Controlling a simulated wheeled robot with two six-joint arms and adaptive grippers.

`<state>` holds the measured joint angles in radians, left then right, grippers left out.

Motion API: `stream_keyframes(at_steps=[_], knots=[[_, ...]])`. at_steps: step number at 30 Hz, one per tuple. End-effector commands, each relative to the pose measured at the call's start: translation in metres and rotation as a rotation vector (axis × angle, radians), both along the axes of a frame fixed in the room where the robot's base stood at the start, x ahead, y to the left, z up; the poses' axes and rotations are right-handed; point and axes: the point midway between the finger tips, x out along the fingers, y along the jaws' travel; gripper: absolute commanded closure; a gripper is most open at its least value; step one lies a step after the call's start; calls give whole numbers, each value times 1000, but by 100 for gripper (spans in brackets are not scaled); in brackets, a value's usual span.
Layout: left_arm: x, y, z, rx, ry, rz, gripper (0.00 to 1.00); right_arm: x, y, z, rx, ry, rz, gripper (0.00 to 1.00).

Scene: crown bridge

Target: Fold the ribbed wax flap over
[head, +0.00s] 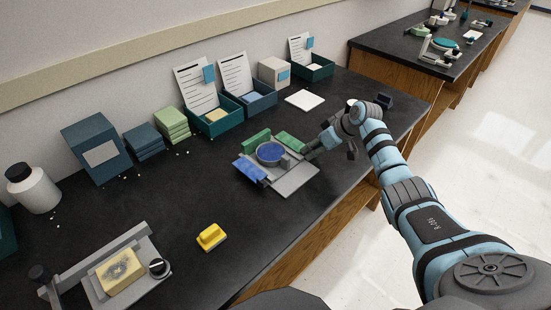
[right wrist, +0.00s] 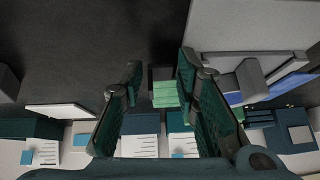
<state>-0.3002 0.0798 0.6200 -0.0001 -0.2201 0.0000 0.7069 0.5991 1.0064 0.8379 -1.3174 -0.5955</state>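A grey fixture (head: 297,181) on the black bench carries a round blue piece (head: 270,153), a blue ribbed-looking piece (head: 248,169) and green pieces. One green piece (head: 291,141) lies at the right, close to my right gripper (head: 316,150). Which of these is the ribbed wax flap I cannot tell for sure. In the right wrist view my right gripper (right wrist: 160,75) has its two fingers apart. A green ribbed strip (right wrist: 165,95) shows between them, with a gap on the left; contact is unclear. My left gripper is not in view.
Green trays (head: 217,127) with cards stand along the wall, with a white tile (head: 305,100) nearby. A yellow block (head: 211,237) and a grey holder with a stained block (head: 119,271) are at the front left.

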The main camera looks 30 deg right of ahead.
Motion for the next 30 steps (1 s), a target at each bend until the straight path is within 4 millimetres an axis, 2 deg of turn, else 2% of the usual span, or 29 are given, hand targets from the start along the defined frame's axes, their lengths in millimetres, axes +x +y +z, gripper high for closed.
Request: stream_keyframes(at_steps=[12,30], knots=[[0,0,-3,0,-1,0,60,0,0,-5,0,0,0,72],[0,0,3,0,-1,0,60,0,0,-4,1,1,1,72]])
